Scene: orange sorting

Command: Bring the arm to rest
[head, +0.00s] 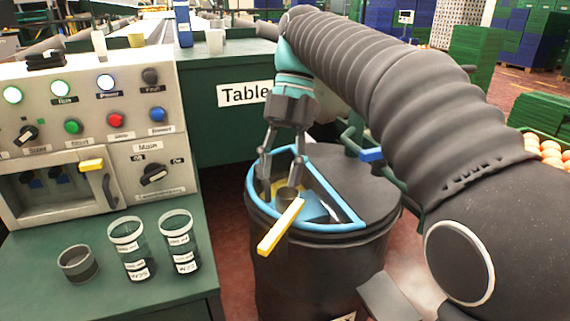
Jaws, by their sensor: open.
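My gripper (280,186) hangs from my arm with its fingers pointing down and spread apart, over the blue-rimmed opening of a dark round bin (318,268). A small grey cup-like piece (287,196) shows near the fingertips. A yellow bar (280,228) slants across the bin's front rim beside it. I cannot tell whether the two are joined, or whether a finger touches either one. Blue and yellow things lie inside the opening, partly hidden by the fingers.
A control panel (92,135) with knobs and lamps stands on the green bench (170,285) at left. Two clear labelled cups (131,250) (180,243) and a grey cup (77,264) stand before it. Oranges (548,150) fill a crate at far right. Red floor shows beyond.

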